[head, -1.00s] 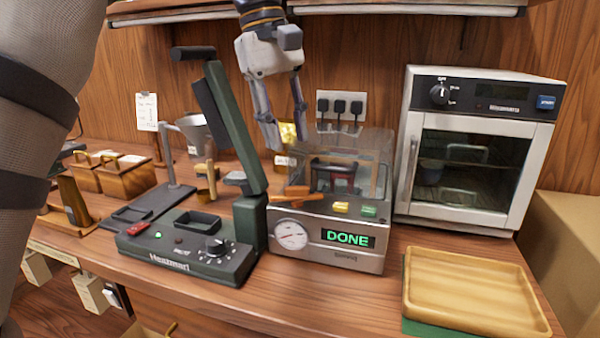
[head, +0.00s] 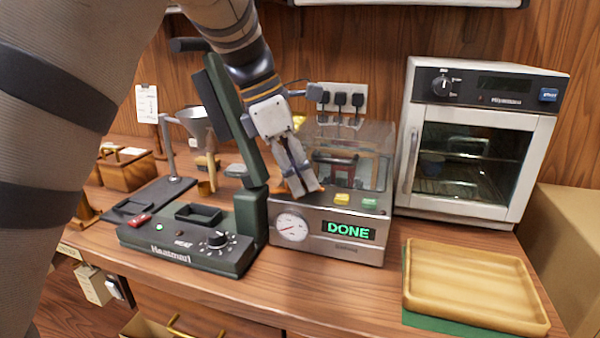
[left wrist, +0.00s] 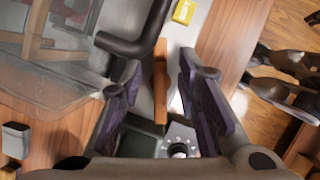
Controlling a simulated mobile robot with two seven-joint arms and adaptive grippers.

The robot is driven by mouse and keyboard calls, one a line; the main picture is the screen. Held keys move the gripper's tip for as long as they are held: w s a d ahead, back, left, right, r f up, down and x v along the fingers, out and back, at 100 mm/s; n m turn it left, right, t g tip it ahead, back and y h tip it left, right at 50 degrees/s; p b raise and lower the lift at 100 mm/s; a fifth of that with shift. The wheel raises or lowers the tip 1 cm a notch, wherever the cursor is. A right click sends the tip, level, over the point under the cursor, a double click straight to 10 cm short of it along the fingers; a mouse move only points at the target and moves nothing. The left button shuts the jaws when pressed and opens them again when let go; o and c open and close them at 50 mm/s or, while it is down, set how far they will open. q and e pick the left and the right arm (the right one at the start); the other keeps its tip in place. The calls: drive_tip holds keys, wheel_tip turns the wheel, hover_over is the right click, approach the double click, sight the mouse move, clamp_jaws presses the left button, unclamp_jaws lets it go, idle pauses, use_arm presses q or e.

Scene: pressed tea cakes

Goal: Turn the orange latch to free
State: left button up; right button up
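The orange latch (head: 284,191) is on the top front of the steel machine (head: 340,247) with a clear lid (head: 375,150) and a green "DONE" display. My left gripper (head: 303,191) is down over the latch and hides most of it in the head view. In the left wrist view, the latch (left wrist: 160,82) shows as an orange bar between the two fingers of my left gripper (left wrist: 158,80). The fingers are apart, with a gap visible on both sides of the bar. My right gripper is not in view.
A dark green press (head: 190,240) with a raised arm stands close on the left. A yellow button (head: 342,199) and a green button (head: 369,202) lie right of the gripper. A white oven (head: 480,150) and a wooden tray (head: 470,285) are at the right.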

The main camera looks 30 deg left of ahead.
use_arm(q)
drive_tip(key=shift+c, duration=0.6)
clamp_jaws()
drive_tip(key=m, duration=0.2)
drive_tip(key=m+g, duration=0.1)
drive_tip(key=m, duration=0.1)
drive_tip(key=shift+s+m+g+h, duration=0.1)
drive_tip(key=shift+m+g+h, duration=0.2)
drive_tip(key=shift+o, duration=0.6)
unclamp_jaws()
